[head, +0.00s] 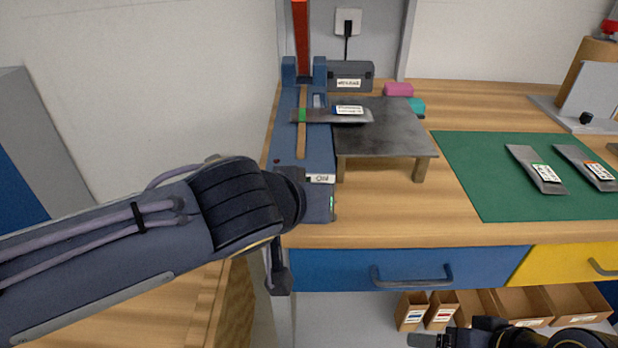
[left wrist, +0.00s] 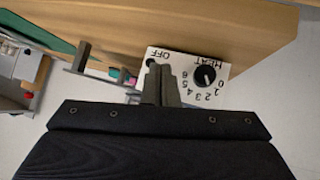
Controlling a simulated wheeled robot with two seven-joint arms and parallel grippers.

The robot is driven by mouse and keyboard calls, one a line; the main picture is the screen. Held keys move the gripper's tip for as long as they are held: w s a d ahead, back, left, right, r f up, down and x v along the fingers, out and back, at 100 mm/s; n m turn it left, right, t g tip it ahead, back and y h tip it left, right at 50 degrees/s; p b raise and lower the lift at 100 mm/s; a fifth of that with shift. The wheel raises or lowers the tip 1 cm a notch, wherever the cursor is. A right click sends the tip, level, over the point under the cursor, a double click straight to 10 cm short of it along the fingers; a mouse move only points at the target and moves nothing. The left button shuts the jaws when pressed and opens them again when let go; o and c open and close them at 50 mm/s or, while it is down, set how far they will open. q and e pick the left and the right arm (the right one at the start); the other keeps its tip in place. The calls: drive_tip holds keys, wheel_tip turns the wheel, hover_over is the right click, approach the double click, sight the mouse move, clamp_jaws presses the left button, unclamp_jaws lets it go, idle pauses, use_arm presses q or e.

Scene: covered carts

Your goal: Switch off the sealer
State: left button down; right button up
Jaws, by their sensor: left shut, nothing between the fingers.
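The sealer (head: 318,150) is a blue machine at the bench's left end, with its red arm (head: 301,40) standing upright. An ON label (head: 321,178) and a small green light (head: 331,203) show at its front. In the left wrist view a white panel (left wrist: 200,64) carries the word OFF, a black HEAT dial (left wrist: 205,76) and numbers. My left gripper (left wrist: 160,72) is shut and empty, its tips in front of the panel near the OFF word; contact cannot be told. In the head view my left arm partly hides the sealer's front. My right gripper (head: 424,340) is at the bottom edge, partly cut off.
A silver pouch (head: 312,117) lies across the sealer and a grey metal stand (head: 385,145). Blue (head: 330,270) and yellow (head: 575,265) drawers are below, with cardboard boxes (head: 410,311) underneath. Bare wood lies in front of the stand.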

use_arm(q)
drive_tip(key=shift+s+f+b, duration=0.1)
drive_tip(key=shift+f+b, duration=0.15)
drive_tip(key=shift+b, duration=1.05)
use_arm(e)
drive_tip(key=shift+f, duration=1.35)
use_arm(q)
drive_tip(key=shift+r, duration=0.1)
use_arm(e)
drive_tip(key=shift+r, duration=0.1)
use_arm(q)
drive_tip(key=shift+w+r, duration=0.3)
drive_tip(key=shift+w, duration=0.4)
use_arm(e)
drive_tip(key=shift+r, duration=0.15)
use_arm(q)
drive_tip(key=shift+p, duration=0.3)
